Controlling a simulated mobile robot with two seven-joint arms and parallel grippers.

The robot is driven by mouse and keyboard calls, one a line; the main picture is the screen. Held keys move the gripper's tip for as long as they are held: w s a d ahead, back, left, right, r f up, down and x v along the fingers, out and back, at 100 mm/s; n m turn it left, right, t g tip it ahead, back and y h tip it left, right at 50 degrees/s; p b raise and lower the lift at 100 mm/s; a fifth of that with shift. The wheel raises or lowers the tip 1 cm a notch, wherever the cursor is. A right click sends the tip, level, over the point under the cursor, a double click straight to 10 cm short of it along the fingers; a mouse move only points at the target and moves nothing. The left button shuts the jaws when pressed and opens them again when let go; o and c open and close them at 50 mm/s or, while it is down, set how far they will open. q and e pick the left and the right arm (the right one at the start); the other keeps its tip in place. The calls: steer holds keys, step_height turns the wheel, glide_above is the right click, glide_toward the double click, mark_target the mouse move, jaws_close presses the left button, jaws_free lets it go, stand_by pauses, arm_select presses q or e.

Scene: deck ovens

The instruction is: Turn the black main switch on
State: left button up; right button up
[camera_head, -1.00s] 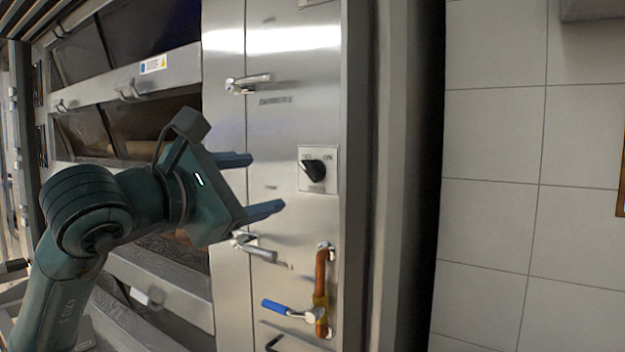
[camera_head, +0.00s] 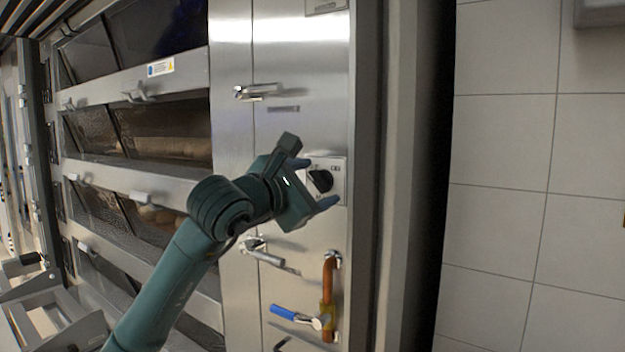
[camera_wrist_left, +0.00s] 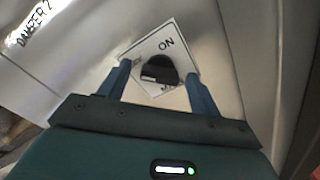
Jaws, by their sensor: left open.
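The black main switch (camera_head: 320,181) is a knob on a pale square plate (camera_head: 340,163) on the steel oven panel. It also shows in the left wrist view (camera_wrist_left: 158,70), where the plate (camera_wrist_left: 172,42) reads "ON" beside the knob. My left gripper (camera_head: 314,183) is open, with one finger on each side of the knob. In the left wrist view its fingertips (camera_wrist_left: 158,72) reach to the plate's edges, and gaps show between the fingers and the knob. I cannot tell how far the tips are from the panel. My right gripper is not in view.
A lever handle (camera_head: 256,91) is above the switch and another (camera_head: 262,252) below. A copper pipe (camera_head: 328,290) with a blue-handled valve (camera_head: 285,312) stands below the switch. Oven doors (camera_head: 150,190) are on the left, a tiled wall (camera_head: 500,140) on the right.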

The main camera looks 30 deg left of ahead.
arm_select(q)
steer(key=c, duration=1)
